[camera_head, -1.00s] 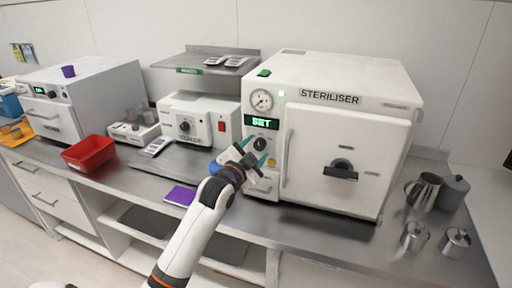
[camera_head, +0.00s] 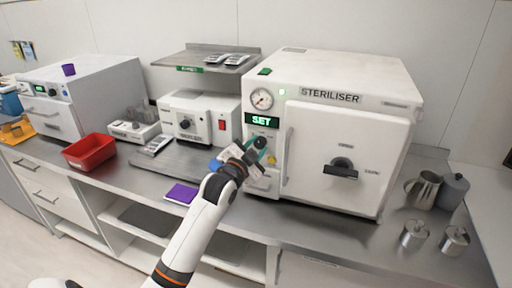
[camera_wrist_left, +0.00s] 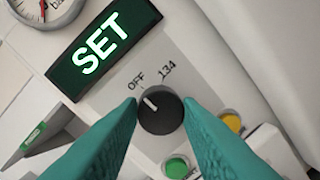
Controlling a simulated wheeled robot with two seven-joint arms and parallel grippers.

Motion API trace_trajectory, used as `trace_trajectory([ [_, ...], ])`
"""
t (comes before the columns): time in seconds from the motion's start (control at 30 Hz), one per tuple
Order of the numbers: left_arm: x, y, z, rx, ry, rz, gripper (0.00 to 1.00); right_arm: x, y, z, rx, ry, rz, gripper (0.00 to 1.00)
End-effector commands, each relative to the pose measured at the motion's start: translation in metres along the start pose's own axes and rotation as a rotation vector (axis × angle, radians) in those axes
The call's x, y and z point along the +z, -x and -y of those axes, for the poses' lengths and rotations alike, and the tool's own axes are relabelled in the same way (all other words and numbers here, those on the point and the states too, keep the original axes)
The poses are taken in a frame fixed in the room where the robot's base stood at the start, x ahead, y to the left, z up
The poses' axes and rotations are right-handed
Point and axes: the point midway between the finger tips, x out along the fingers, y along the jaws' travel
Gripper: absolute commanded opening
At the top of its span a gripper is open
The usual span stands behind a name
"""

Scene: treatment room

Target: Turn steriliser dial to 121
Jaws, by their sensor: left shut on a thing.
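The white steriliser (camera_head: 340,75) stands on the counter, with a lit display (camera_head: 262,121) reading SET. Its black dial (camera_wrist_left: 161,112) is below the display in the left wrist view. The white pointer is tilted up-left, roughly toward the OFF mark. A 134 mark shows up-right of the dial, and I see no 121 mark. My left gripper (camera_head: 259,151) is at the dial, its teal fingers shut on it from both sides; they also show in the left wrist view (camera_wrist_left: 160,115). My right gripper is not in view.
A green button (camera_wrist_left: 177,167) and a yellow button (camera_wrist_left: 232,122) sit close to the dial. The door handle (camera_head: 287,158) is just right of my gripper.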

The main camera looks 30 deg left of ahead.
Motion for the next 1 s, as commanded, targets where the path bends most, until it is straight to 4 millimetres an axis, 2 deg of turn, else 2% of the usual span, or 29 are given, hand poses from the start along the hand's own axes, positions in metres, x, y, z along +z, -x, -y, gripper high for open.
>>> trace_trajectory([
  [0.27, 0.001, 0.000, 0.000, 0.010, 0.173, 0.010, 0.09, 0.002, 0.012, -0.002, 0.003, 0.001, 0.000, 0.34],
  [0.7, 0.000, 0.000, 0.001, 0.038, 0.563, 0.037, 0.09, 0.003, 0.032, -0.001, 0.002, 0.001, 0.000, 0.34],
  [1.0, 0.000, 0.000, 0.002, 0.052, 0.751, 0.052, 0.09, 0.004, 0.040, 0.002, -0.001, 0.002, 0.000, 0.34],
])
